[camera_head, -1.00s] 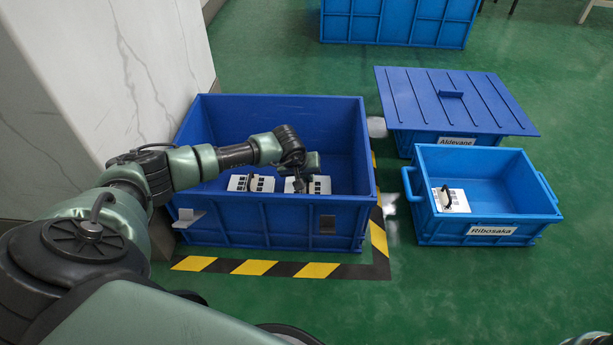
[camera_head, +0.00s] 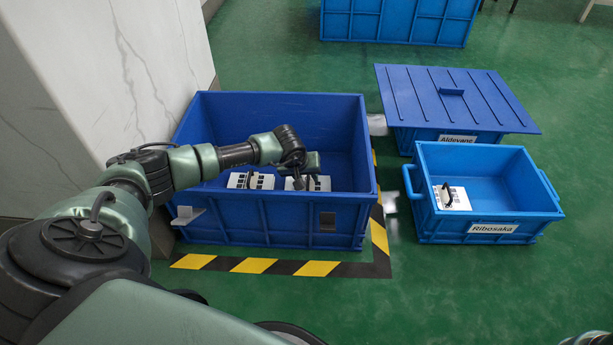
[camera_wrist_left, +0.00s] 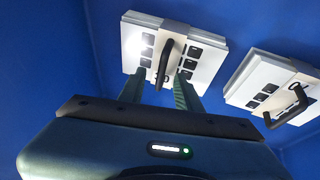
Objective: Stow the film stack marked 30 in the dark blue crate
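The dark blue crate (camera_head: 262,222) stands open on the floor in the middle of the head view. Two white film stacks with black key squares and black handles lie inside it, a left one (camera_head: 238,180) and a right one (camera_head: 321,183). My left gripper (camera_head: 299,182) reaches down into this crate at the right stack and partly hides it. In the left wrist view, my gripper fingers (camera_wrist_left: 161,92) are apart, with the handle of one film stack (camera_wrist_left: 172,47) between them. The other stack (camera_wrist_left: 272,84) lies beside it. No number is readable on either stack.
A lighter blue crate labelled Ribosaka (camera_head: 530,203) stands open at right with another white film stack (camera_head: 459,198) inside. Behind it is a lidded blue crate labelled Aldevane (camera_head: 456,137). A marbled pillar (camera_head: 130,70) stands close at left. Striped tape (camera_head: 317,268) borders the dark blue crate.

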